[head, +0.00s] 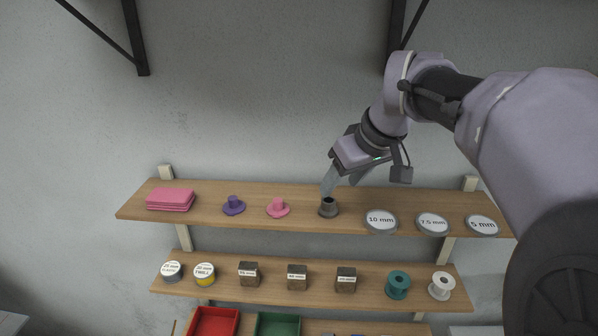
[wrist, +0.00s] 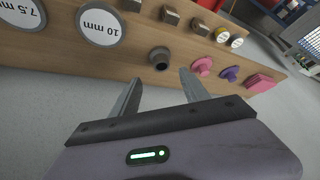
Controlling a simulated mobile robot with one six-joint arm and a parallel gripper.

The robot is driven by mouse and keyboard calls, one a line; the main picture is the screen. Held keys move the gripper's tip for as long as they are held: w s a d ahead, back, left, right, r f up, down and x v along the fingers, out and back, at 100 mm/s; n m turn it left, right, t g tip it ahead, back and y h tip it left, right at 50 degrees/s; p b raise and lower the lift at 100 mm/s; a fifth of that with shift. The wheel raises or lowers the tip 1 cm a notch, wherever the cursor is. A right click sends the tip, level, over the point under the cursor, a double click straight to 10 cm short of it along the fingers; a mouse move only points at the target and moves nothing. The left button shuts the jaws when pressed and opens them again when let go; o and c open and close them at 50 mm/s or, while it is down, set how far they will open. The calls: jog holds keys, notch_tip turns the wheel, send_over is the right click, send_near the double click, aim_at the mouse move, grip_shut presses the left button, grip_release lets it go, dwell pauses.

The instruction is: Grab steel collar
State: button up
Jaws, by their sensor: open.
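The steel collar (head: 328,208) is a dark grey flanged ring with a raised neck, standing on the upper wooden shelf. It also shows in the wrist view (wrist: 159,58), just beyond the fingertips and roughly between them. My gripper (head: 330,186) is above the collar, tilted down toward it. In the wrist view my gripper (wrist: 160,78) has its two fingers spread apart with nothing between them. In the head view a fingertip is close to the collar's top; I cannot tell whether they touch.
On the upper shelf (head: 205,212), a pink flanged piece (head: 278,207) and a purple one (head: 234,205) stand left of the collar, with pink blocks (head: 171,199) beyond. A round 10 mm label tin (head: 381,221) is close on its right. The wall is behind; a lower shelf (head: 322,288) holds several items.

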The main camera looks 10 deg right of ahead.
aim_at(329, 200)
jog(key=x, duration=0.5)
jog(key=shift+a+f, duration=0.15)
jog(key=shift+f, duration=0.3)
jog(key=shift+w+f, duration=0.25)
jog(key=shift+f, duration=0.05)
jog(key=shift+s+a+r, duration=0.1)
jog(key=shift+c, duration=1.4)
grip_shut()
